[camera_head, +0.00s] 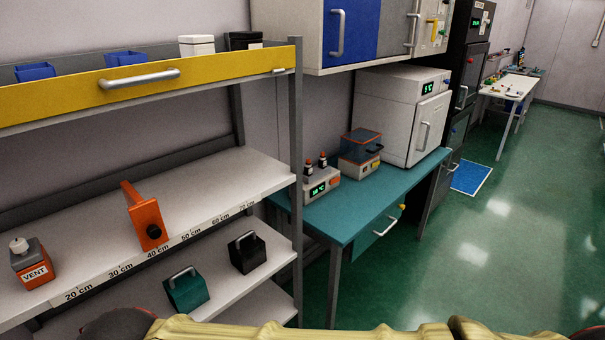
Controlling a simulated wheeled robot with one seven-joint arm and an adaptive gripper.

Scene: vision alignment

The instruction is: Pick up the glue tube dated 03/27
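No glue tube with a readable 03/27 date shows. A pale yellow arm link of mine (300,332) crosses the bottom edge of the view. My gripper is not in view.
At left, a shelf rack (205,185) with a centimetre scale holds an orange tool (147,220) and a VENT bottle (32,262). Dark green (187,291) and black (247,253) handled blocks sit lower. A white oven (402,112) stands on the table.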

